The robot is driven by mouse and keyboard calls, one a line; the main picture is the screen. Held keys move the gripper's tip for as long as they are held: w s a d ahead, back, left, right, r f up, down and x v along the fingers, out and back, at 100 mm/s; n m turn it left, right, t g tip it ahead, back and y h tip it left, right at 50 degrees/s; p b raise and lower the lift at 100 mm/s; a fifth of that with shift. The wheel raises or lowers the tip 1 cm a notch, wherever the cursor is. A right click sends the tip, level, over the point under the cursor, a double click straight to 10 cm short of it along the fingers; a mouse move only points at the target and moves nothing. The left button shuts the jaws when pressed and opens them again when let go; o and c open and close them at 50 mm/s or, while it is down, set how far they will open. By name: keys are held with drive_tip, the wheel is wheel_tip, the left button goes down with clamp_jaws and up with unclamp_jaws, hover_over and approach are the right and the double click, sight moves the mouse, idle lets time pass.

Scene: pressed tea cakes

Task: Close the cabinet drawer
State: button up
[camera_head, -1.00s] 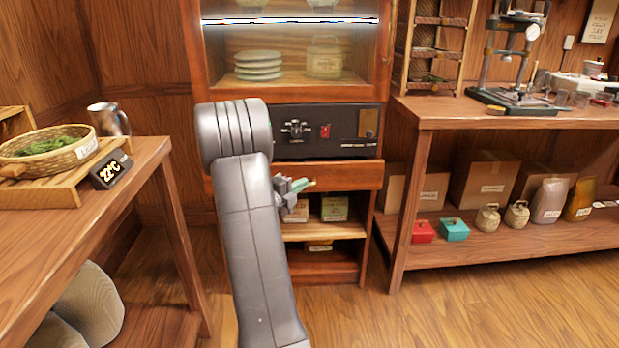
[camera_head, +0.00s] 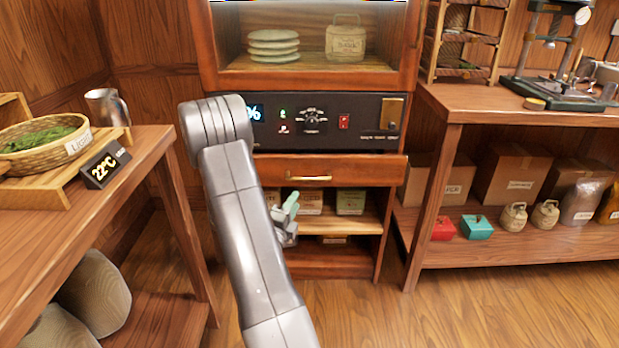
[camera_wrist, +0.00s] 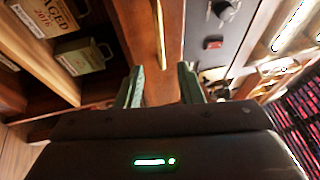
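The cabinet drawer (camera_head: 365,171) is a wooden front with a brass handle (camera_head: 309,178), below the black control panel. Its front appears to stand a little proud of the cabinet, but how far is hard to tell. My gripper (camera_head: 292,200) is just below and left of the handle, in front of the open shelf. In the wrist view my gripper (camera_wrist: 162,84) has its two green fingers apart with nothing held. The drawer front (camera_wrist: 165,88) shows beyond and between them, with the thin brass handle (camera_wrist: 160,35) further up. My arm hides the drawer's left end.
The cabinet's open shelf (camera_head: 345,217) holds small boxes below the drawer. A side table (camera_head: 150,160) with a basket (camera_head: 45,145) stands left, and a workbench (camera_head: 480,105) stands right. Clear floor (camera_head: 360,315) lies in front of the cabinet.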

sight(308, 180)
drive_tip(key=b+x, duration=0.1)
drive_tip(key=x, duration=1)
drive_tip(key=shift+w+d, duration=0.2)
drive_tip(key=shift+w, duration=0.1)
drive_tip(key=shift+c, duration=0.2)
clamp_jaws()
